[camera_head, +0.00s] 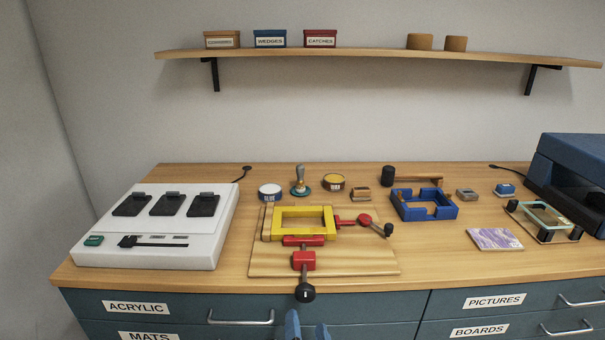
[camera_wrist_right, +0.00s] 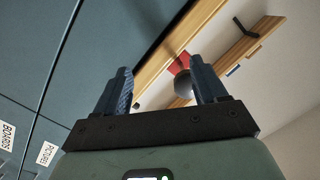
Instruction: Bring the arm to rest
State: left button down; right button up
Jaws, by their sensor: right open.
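My right gripper (camera_head: 307,328) shows at the bottom edge of the head view, its two blue fingertips apart with nothing between them. It is in front of the drawer fronts, below the black knob of the clamp. In the right wrist view the open gripper (camera_wrist_right: 158,76) has dark blue fingers, with the bench edge, a black round knob (camera_wrist_right: 183,87) and the shelf beyond. The rest of my right arm is out of view in the head view. My left gripper shows in neither view.
The bench (camera_head: 240,240) holds a wooden clamp board (camera_head: 350,262) with a yellow frame (camera_head: 328,217), a white machine (camera_head: 205,245), a blue frame (camera_head: 425,212) and a blue press (camera_head: 570,160). Drawer handles (camera_head: 240,322) stick out in front. Space before the bench looks clear.

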jog(key=s+d+f+n+g+p, duration=0.2)
jog(key=s+d+f+g+p, duration=0.3)
jog(key=f, duration=0.5)
jog(key=s+d+f+n+g+p, duration=0.1)
jog(key=s+d+f+g+p, duration=0.4)
jog(key=f, duration=0.4)
pick_arm(q)
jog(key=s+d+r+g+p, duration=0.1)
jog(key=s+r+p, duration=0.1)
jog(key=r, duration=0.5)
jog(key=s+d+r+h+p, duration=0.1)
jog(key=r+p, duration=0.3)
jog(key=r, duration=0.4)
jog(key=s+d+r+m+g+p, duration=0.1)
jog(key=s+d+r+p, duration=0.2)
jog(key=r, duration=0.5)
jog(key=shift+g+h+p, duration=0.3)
jog(key=shift+p, duration=0.05)
pick_arm(e)
jog(key=s+f+g, duration=0.2)
jog(key=s+g, duration=0.2)
jog(key=s, duration=0.7)
jog(key=s+d+f+g+y, duration=0.1)
jog(key=s+f+g, duration=0.1)
jog(key=s, duration=0.9)
jog(key=shift+s+f+g+y, duration=0.15)
jog(key=shift+s+g+y, duration=0.15)
jog(key=shift+g, duration=0.6)
